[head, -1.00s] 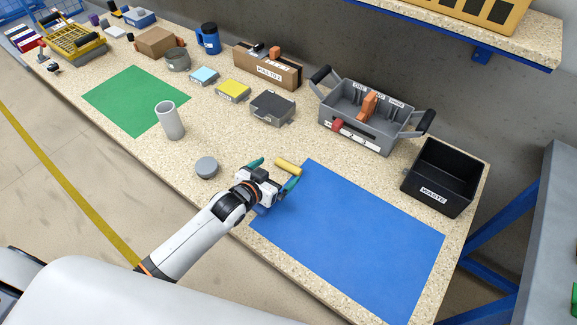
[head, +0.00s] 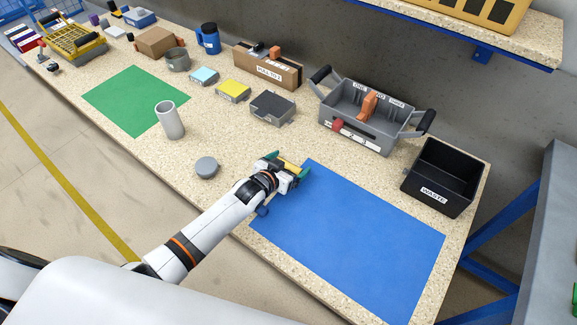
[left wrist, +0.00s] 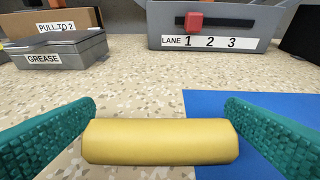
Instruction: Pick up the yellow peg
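The yellow peg (left wrist: 160,141) lies on its side on the speckled table by the blue mat's upper left corner. It also shows in the head view (head: 290,164), partly hidden by my gripper. My left gripper (head: 288,162) is open, with its two teal fingers on either side of the peg, at its two ends. In the left wrist view the fingers (left wrist: 160,125) stand near the peg's ends, with a small gap at the left; contact at the right end is unclear. My right gripper is not in view.
The blue mat (head: 350,235) lies to the right. A grey disc (head: 207,167) and an upright grey tube (head: 170,120) stand left. Behind are a dark grey case (head: 272,107), a grey lane tote (head: 350,128) and a black waste bin (head: 440,177). The table between is clear.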

